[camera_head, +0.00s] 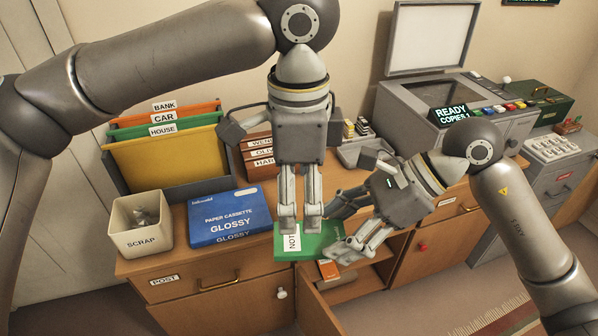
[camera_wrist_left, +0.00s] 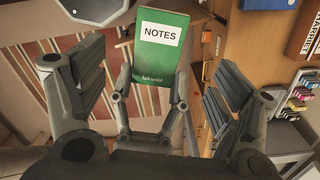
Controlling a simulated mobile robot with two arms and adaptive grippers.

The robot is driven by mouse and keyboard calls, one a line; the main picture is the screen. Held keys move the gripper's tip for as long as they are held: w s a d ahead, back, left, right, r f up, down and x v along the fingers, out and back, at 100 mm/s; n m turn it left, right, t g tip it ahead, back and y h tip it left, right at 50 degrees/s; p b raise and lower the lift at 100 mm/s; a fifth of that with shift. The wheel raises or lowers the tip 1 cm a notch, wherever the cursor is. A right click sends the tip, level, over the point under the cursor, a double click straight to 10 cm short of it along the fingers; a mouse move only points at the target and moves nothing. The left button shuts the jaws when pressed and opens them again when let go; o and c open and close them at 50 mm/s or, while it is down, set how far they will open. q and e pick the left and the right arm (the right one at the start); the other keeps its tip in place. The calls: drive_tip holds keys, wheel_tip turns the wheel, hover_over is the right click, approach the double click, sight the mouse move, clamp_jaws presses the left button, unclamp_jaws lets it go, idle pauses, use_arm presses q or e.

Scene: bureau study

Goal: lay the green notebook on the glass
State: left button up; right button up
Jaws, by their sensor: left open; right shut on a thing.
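The green notebook (camera_head: 317,243) has a white label, which reads NOTES in the left wrist view (camera_wrist_left: 158,62). It is at the desk's front edge, above the open cupboard. My right gripper (camera_head: 346,249) is shut on its right side. My left gripper (camera_head: 300,220) is open, with its fingertips at the notebook's back edge; I cannot tell whether they touch it. The copier (camera_head: 405,100) stands at the back right with its lid (camera_head: 433,38) raised, and its dark glass (camera_head: 447,94) is bare.
Labelled boxes (camera_head: 258,160) stand behind my left gripper. A cupboard door (camera_head: 318,312) hangs open below. A display reading READY COPIES 1 (camera_head: 450,115) sits on the copier's front.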

sight(298, 236)
use_arm(q)
wheel_tip(298, 236, down, 9)
drive_tip(key=shift+r, duration=0.1)
drive_tip(key=shift+c, duration=0.3)
drive_tip(key=shift+w, duration=0.1)
drive_tip(key=c, duration=1)
drive_tip(key=shift+c, duration=0.3)
use_arm(e)
drive_tip(key=o, duration=1.1)
